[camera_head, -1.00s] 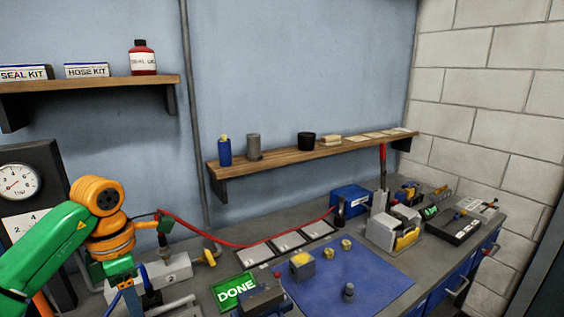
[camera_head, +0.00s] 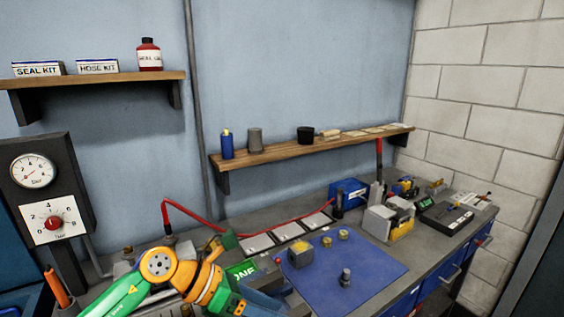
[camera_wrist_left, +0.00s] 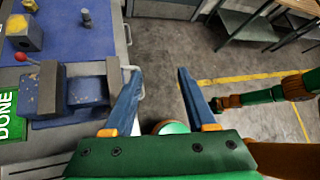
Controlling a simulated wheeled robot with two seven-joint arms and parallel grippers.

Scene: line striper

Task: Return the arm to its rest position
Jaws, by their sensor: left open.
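My left arm (camera_head: 170,277), green and orange, comes in at the lower left of the head view, over the front of the bench. In the left wrist view my left gripper (camera_wrist_left: 160,100) has its two blue fingers spread apart. Nothing is between the fingers except the view of the floor and a round green part. The fingers point past the bench's front edge, right of a blue and grey vise (camera_wrist_left: 60,92) with a red knob. A green and orange arm link (camera_wrist_left: 285,92) shows at the right. My right gripper is not seen.
A blue mat (camera_head: 375,270) holds a grey block with a yellow top (camera_head: 300,254) and small fittings. The green DONE sign (camera_head: 240,270) is partly covered by my arm. A red hose (camera_head: 205,222) runs behind. Open floor (camera_wrist_left: 235,75) lies right of the bench.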

